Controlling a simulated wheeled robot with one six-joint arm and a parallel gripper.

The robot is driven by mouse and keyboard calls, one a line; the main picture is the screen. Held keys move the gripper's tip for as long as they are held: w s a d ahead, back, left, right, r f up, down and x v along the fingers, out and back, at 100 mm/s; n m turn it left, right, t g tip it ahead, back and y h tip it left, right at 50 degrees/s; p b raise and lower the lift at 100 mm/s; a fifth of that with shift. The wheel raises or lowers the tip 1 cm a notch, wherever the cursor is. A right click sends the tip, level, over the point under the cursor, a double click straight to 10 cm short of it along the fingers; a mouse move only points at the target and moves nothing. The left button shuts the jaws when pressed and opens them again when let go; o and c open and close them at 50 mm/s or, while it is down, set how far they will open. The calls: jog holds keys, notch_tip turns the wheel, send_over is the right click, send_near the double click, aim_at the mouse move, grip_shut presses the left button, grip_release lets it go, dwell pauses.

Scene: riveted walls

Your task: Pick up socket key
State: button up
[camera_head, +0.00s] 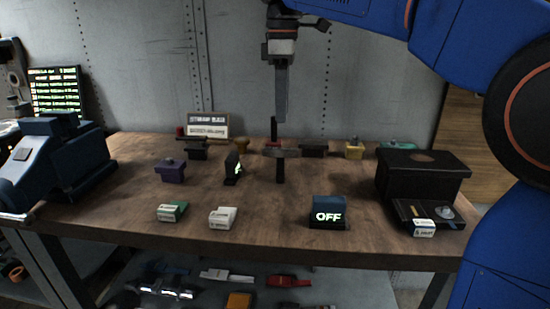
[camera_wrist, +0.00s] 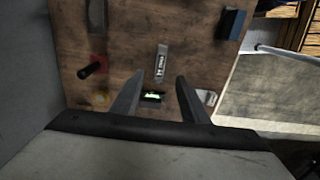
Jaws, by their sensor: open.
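My gripper (camera_wrist: 156,88) is open, pointing down over the table; one grey finger shows in the head view (camera_head: 281,95). I cannot tell for certain which thing is the socket key. A dark upright piece with a glowing green mark (camera_wrist: 152,97) shows between the fingers, below them; it is also in the head view (camera_head: 232,170). A grey piece with small lettering (camera_wrist: 161,62) lies above it in the wrist view, matching a dark narrow piece (camera_head: 280,170) below my gripper. A black handle on a red base (camera_wrist: 93,68) stands to the left.
A blue block marked OFF (camera_head: 328,212), white-labelled blocks (camera_head: 222,217) and a purple block (camera_head: 172,171) stand on the wooden table (camera_head: 130,200). A black box (camera_head: 425,172) is at right, a dark machine (camera_head: 65,160) at left. A sign (camera_head: 208,126) stands near the wall.

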aim_at(280, 156)
notch_tip(280, 156, down, 10)
jog(key=shift+a+f, duration=0.15)
jog(key=shift+f, duration=2.55)
grip_shut()
